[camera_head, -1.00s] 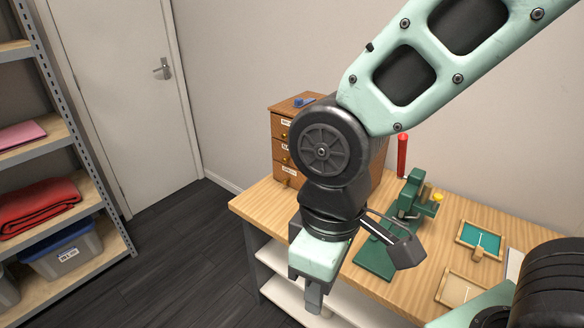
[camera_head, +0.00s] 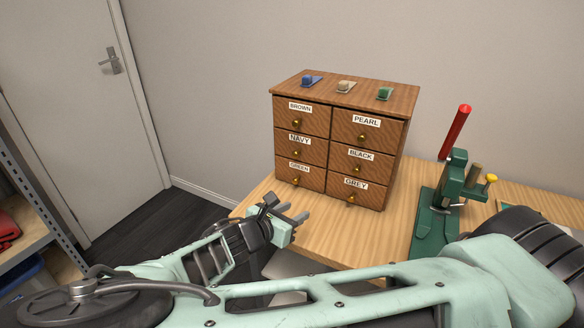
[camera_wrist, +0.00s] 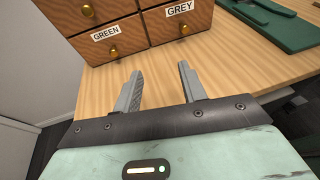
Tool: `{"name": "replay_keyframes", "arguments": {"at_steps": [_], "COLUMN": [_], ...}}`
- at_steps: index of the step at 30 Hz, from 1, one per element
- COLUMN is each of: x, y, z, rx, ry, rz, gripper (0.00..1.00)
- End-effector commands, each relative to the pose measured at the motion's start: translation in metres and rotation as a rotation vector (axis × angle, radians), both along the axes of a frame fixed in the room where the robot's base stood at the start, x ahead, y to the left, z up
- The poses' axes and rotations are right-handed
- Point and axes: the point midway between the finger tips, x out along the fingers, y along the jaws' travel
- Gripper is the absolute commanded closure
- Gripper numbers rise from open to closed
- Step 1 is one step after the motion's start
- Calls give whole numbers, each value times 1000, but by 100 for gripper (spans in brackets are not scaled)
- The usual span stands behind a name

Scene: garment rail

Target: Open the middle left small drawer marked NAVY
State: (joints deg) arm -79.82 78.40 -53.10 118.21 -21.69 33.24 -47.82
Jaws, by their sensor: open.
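A brown wooden drawer cabinet (camera_head: 342,90) stands on the workbench in the head view, with two columns of small labelled drawers. The NAVY drawer (camera_head: 312,154) is the middle one on the left and is shut, with a round brass knob (camera_head: 297,153). BROWN is above it and GREEN below it. My gripper (camera_head: 296,214) is open and empty, in front of the cabinet's lower left and below the NAVY knob. In the wrist view my gripper's fingers (camera_wrist: 158,83) point toward the GREEN (camera_wrist: 110,40) and GREY (camera_wrist: 180,22) drawers, apart from them.
A green press with a red handle (camera_head: 455,132) stands right of the cabinet. Bare workbench (camera_head: 335,232) lies before the cabinet. A door (camera_head: 80,110) and shelf are at left.

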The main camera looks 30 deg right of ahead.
Motion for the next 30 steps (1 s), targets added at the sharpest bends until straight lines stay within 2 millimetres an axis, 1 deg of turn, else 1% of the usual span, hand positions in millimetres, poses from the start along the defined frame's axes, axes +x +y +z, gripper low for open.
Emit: {"name": "replay_keyframes", "arguments": {"at_steps": [1,4,6,9,12,14,17,30], "x": [14,35,44,52,57,60,69,124], "y": [8,24,35,45,46,41,28,-45], "z": [2,18,27,35,39,40,41,40], "rx": [-80,-203,-266,-317,-337,-339,-339,-337], "ry": [-11,-25,-32,-39,-41,-41,-41,-39], "rz": [70,174,224,265,279,278,275,274], "gripper": [59,59,59,59,59,59,59,59]}}
